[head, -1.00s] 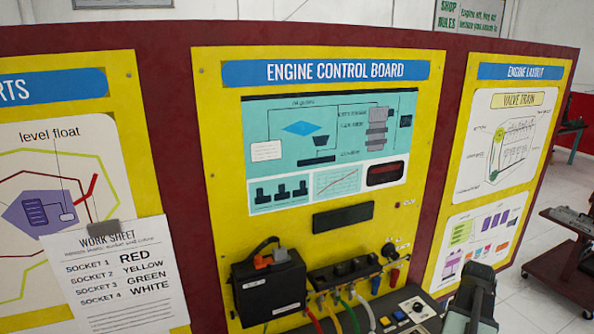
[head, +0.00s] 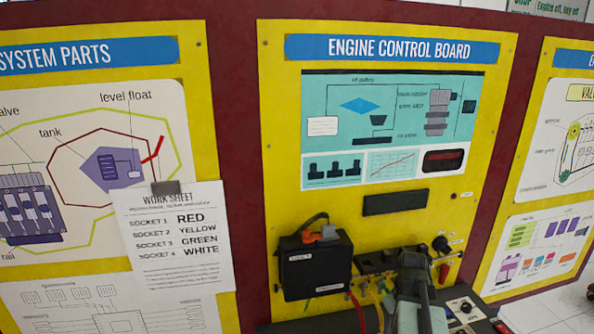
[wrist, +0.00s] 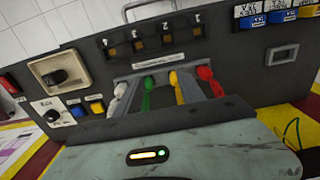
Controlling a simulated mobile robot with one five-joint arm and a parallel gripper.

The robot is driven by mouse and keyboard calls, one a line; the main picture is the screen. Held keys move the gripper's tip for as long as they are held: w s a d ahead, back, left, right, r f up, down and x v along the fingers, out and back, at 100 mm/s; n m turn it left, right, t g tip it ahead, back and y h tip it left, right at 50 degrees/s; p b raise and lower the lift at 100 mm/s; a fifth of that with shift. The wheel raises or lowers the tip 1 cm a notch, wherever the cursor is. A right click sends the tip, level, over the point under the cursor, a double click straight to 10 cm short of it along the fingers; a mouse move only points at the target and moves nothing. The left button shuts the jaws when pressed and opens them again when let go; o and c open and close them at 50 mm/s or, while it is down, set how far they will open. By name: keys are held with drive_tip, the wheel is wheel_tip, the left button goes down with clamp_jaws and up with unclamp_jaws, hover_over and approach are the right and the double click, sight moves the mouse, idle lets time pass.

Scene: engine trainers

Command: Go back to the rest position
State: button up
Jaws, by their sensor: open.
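My gripper (head: 412,262) is in the head view, dark and seen from behind, in front of the lower part of the engine control board (head: 385,215). It is open, and I see nothing held in it. Its fingers do not show clearly. My arm hides part of the socket row and the cables. In the wrist view, the numbered socket block (wrist: 150,35) is at the top. White (wrist: 120,90), green (wrist: 147,92), yellow (wrist: 174,88) and red (wrist: 206,76) plugs lie side by side below it.
A black box (head: 315,265) with an orange connector is mounted left of my arm. A work sheet (head: 175,235) hangs left of it. Knobs and buttons (head: 465,310) are on the ledge at right.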

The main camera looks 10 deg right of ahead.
drive_tip(key=w+a+f, duration=0.1)
drive_tip(key=a, duration=0.4)
drive_tip(key=w+a+f+b, duration=0.1)
drive_tip(key=a, duration=0.4)
drive_tip(key=w+a+f+b, duration=0.1)
drive_tip(key=a, duration=0.4)
drive_tip(key=shift+w+f, duration=0.1)
drive_tip(key=shift+w, duration=0.2)
drive_tip(key=a, duration=0.4)
drive_tip(key=a+b, duration=0.1)
drive_tip(key=a, duration=0.2)
drive_tip(key=a+f, duration=0.1)
drive_tip(key=a, duration=0.3)
drive_tip(key=shift+a+f, duration=0.1)
drive_tip(key=shift+a, duration=0.25)
